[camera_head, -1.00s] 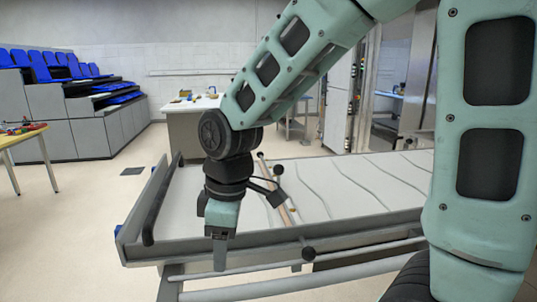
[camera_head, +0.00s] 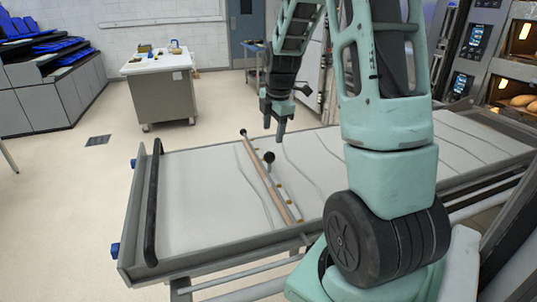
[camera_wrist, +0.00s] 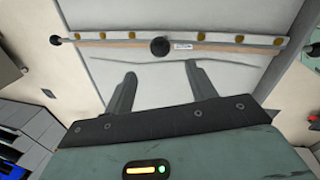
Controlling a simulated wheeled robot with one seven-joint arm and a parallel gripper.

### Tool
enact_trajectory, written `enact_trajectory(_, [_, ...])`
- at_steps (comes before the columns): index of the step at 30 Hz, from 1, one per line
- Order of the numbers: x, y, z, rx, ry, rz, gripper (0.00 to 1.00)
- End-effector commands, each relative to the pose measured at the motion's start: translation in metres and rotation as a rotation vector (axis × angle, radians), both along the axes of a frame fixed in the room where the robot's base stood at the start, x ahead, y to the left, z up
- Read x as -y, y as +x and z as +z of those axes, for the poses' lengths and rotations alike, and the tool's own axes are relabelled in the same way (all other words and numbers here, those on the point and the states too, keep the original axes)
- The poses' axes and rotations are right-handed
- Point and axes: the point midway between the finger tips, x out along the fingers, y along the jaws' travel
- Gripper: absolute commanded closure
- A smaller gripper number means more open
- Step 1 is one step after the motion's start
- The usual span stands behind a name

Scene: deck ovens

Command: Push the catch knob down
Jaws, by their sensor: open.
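A round black knob (camera_head: 269,157) on a short stem stands on a long crossbar (camera_head: 270,181) that lies across the pale loader bed. In the wrist view the same knob (camera_wrist: 160,46) sits on the bar beside a small white label. A second black ball (camera_head: 243,132) is at the bar's far end; it also shows in the wrist view (camera_wrist: 55,39). I cannot tell for certain which one is the catch knob. My gripper (camera_head: 274,126) is open and empty, above the bed near the standing knob. In the wrist view its fingertips (camera_wrist: 160,70) point toward the bar, with the knob beyond the gap.
The loader bed (camera_head: 190,190) has raised side rails and a black handle bar (camera_head: 153,205) at its left end. Deck ovens with bread (camera_head: 520,100) stand at the right. A white worktable (camera_head: 158,66) is behind, with open floor on the left.

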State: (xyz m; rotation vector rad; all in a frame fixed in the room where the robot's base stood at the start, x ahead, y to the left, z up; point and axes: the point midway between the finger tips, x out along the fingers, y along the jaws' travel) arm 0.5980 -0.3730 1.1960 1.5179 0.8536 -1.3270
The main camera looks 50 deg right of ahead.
Motion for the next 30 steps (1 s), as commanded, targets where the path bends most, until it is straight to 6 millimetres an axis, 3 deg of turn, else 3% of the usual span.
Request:
enact_trajectory(9, [0.003, 0.011, -0.063, -0.005, 0.004, 0.000, 0.44])
enact_trajectory(15, [0.005, 0.017, -0.093, -0.002, 0.003, 0.000, 0.44])
enact_trajectory(21, [0.007, 0.020, -0.111, 0.000, 0.002, 0.000, 0.44])
enact_trajectory(30, [0.007, 0.021, -0.115, 0.001, 0.001, -0.001, 0.44])
